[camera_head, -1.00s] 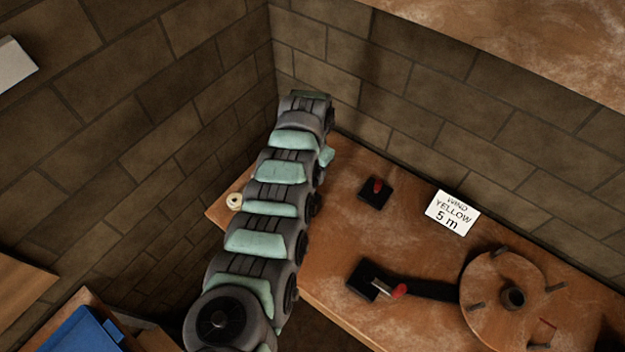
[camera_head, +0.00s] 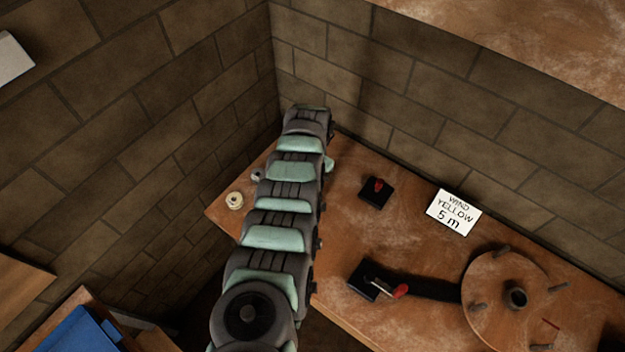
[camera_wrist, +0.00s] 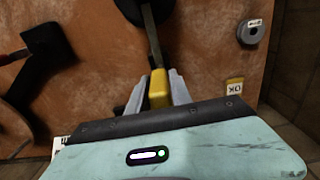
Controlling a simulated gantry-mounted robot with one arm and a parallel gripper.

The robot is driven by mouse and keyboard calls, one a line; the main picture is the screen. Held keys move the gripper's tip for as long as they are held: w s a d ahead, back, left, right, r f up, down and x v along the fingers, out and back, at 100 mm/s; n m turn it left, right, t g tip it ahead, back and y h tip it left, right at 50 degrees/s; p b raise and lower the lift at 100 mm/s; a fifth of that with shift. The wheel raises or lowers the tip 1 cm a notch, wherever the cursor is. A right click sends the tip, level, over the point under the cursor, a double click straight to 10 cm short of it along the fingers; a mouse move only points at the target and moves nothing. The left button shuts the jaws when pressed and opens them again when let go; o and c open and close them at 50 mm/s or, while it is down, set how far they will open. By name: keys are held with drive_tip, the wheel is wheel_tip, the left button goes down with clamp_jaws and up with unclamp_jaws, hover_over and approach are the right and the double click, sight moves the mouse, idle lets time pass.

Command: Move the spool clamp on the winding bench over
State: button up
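In the wrist view a metal lever with a yellow handle (camera_wrist: 158,92) runs up to a dark round base (camera_wrist: 140,8), partly cut off at the top edge. I take this lever for the spool clamp. My gripper (camera_wrist: 160,86) has one grey finger on each side of the yellow handle, and both appear to press against it. In the head view my arm covers the gripper and the yellow handle. The winding bench (camera_head: 345,235) shows beneath and right of my arm.
A red-handled lever (camera_head: 398,291) on a black base lies near the round winding plate (camera_head: 500,300). A red switch (camera_head: 377,185) and the "WIND YELLOW 5 m" card (camera_head: 453,212) stand behind. A pale spool (camera_head: 235,201) is at the bench's left end.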

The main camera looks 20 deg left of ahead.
clamp_jaws()
idle(1.0)
